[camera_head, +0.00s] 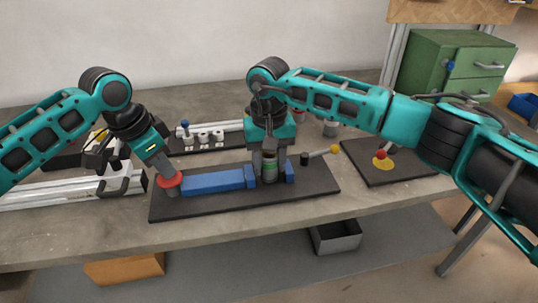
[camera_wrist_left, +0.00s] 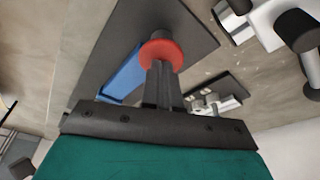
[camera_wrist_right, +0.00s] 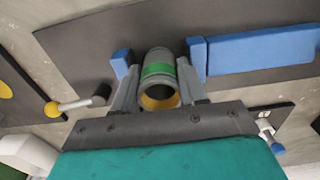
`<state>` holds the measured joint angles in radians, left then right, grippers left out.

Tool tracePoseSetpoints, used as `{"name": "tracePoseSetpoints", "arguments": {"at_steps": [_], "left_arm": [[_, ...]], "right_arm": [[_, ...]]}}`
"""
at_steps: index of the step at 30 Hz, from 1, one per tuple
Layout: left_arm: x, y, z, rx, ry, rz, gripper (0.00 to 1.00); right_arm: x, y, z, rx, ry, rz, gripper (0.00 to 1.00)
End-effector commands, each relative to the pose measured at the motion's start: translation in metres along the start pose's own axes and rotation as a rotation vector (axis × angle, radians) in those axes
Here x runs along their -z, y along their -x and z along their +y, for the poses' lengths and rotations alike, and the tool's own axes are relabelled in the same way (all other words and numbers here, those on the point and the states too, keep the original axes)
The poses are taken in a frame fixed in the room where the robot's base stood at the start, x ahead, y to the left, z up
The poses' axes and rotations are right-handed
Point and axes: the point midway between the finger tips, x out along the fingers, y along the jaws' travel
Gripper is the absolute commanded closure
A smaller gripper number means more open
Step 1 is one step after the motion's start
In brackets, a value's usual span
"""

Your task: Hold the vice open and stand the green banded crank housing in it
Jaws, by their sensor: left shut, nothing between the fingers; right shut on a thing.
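The vice is a long blue block (camera_head: 213,182) with two blue jaws (camera_head: 250,177) (camera_head: 289,172) on a dark board, and a red disc (camera_head: 170,181) at its left end. My left gripper (camera_head: 165,171) is shut and empty, its fingertips at the red disc; the left wrist view shows them against the disc (camera_wrist_left: 162,53). My right gripper (camera_head: 269,153) is shut on the grey crank housing (camera_head: 269,170) with its green band. The right wrist view shows the housing (camera_wrist_right: 157,72) between the two blue jaws, upright, its open mouth towards me. Whether its base touches down is hidden.
A lever with a yellow ball (camera_head: 335,149) stands close right of the vice. A dark mat with a red knob (camera_head: 381,155) lies further right. Silver rails (camera_head: 60,192) lie left. A green cabinet (camera_head: 440,70) stands back right.

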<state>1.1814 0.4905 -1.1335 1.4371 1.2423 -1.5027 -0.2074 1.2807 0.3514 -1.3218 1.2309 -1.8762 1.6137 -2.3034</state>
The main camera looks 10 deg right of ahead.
Motion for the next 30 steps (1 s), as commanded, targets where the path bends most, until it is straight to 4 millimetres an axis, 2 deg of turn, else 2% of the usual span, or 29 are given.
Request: {"name": "tracePoseSetpoints", "arguments": {"at_steps": [1, 7, 8, 15, 20, 21, 30], "left_arm": [[-0.004, -0.009, 0.004, -0.012, 0.002, -0.015, 1.0], [-0.004, -0.009, 0.004, -0.012, 0.002, -0.015, 1.0], [-0.004, -0.009, 0.004, -0.012, 0.002, -0.015, 1.0], [-0.004, -0.009, 0.004, -0.012, 0.001, -0.015, 1.0], [-0.004, -0.009, 0.003, -0.011, 0.001, -0.015, 1.0], [-0.004, -0.009, 0.003, -0.01, 0.001, -0.014, 1.0], [-0.004, -0.009, 0.003, -0.011, 0.001, -0.015, 1.0]], "right_arm": [[0.0, -0.002, 0.0, 0.0, 0.0, 0.0, 0.92], [0.0, -0.002, 0.0, 0.0, 0.0, 0.001, 0.92], [0.0, -0.002, 0.0, 0.0, 0.0, 0.001, 0.56], [0.0, 0.0, 0.0, 0.0, 0.0, 0.001, 0.33], [0.001, 0.017, 0.0, 0.001, 0.001, 0.006, 0.33], [0.001, 0.024, 0.0, 0.001, 0.001, 0.007, 0.29], [-0.001, 0.067, 0.0, 0.0, 0.001, 0.007, 0.29]]}}
